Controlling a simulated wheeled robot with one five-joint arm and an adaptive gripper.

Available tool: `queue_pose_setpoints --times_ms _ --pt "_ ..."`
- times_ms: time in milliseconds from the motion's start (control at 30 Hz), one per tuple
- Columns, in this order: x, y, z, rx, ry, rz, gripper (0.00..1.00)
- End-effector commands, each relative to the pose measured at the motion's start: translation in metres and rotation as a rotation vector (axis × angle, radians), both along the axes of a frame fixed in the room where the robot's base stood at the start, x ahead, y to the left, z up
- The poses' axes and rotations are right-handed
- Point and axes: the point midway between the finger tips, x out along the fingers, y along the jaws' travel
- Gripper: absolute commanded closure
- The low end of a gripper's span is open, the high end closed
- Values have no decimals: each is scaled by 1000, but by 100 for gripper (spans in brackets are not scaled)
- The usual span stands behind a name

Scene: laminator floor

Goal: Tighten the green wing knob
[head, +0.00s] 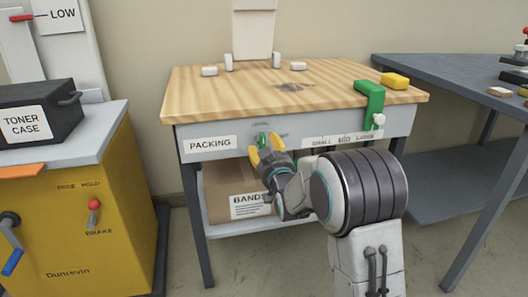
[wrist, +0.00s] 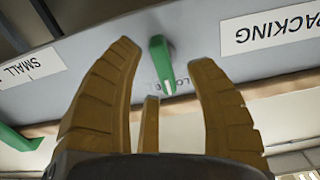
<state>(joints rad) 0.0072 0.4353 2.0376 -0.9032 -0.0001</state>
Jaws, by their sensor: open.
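The green wing knob (head: 262,138) is on the grey front apron of the packing table, right of the PACKING label. In the wrist view the green wing knob (wrist: 160,62) appears as a flat lever with a white-marked tip beside partly hidden lettering. My gripper (head: 265,148) is open just in front of it, with yellow fingers pointing at the apron. In the wrist view my gripper (wrist: 164,52) has one finger on each side of the knob, with visible gaps. No contact shows, and I cannot tell how far the fingertips are from the apron.
A green clamp (head: 369,98) grips the table's right front edge; a yellow block (head: 395,81) lies beside it. A cardboard box (head: 226,190) sits on the shelf below. A yellow cabinet (head: 100,218) stands left, a dark bench (head: 450,82) right. The wooden tabletop (head: 225,90) is mostly clear.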

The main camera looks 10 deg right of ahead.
Motion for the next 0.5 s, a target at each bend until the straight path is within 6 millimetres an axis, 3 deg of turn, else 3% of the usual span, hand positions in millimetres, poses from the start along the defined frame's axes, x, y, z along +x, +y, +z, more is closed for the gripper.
queue_pose_setpoints --times_ms 200,500 --pt "18 0 0 0 0 0 50" --pt "27 0 0 0 1 0 50"
